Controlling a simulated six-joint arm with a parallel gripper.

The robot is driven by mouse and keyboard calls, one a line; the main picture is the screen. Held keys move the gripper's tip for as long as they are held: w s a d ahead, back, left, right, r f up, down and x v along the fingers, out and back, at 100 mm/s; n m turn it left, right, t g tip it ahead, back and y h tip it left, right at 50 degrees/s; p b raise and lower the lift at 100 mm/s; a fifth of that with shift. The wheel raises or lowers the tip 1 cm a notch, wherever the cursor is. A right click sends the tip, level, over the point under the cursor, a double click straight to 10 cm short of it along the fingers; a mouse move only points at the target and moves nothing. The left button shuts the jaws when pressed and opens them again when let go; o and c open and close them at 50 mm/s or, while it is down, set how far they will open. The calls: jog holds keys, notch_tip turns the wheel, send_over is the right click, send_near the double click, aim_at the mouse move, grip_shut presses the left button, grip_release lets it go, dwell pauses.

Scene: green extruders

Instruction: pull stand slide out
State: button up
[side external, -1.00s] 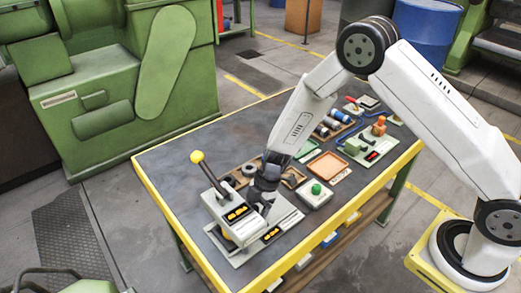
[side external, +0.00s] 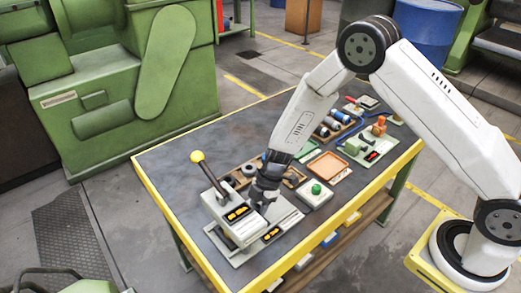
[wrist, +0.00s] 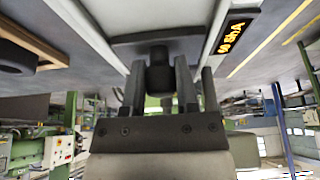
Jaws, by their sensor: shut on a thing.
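My gripper (side external: 263,201) is low over this area, just right of the housing. In the wrist view my gripper (wrist: 160,82) is shut on a dark handle (wrist: 160,76) at the edge of a grey plate (wrist: 150,45). The fingers hide part of the handle, and how far the slide is out is hard to tell.
A white box with a green button (side external: 316,192) stands close to the right of my gripper. Behind are an orange tray (side external: 329,167), wooden trays with small parts and a green board (side external: 370,146). The table's left back surface (side external: 190,160) is clear.

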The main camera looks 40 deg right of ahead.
jog(key=shift+d, duration=4.65)
jog(key=o, duration=0.9)
jog(key=shift+r, duration=0.1)
jog(key=shift+r, duration=2.15)
jog(key=shift+r, duration=0.15)
jog(key=shift+r, duration=1.85)
jog(key=shift+r, duration=0.1)
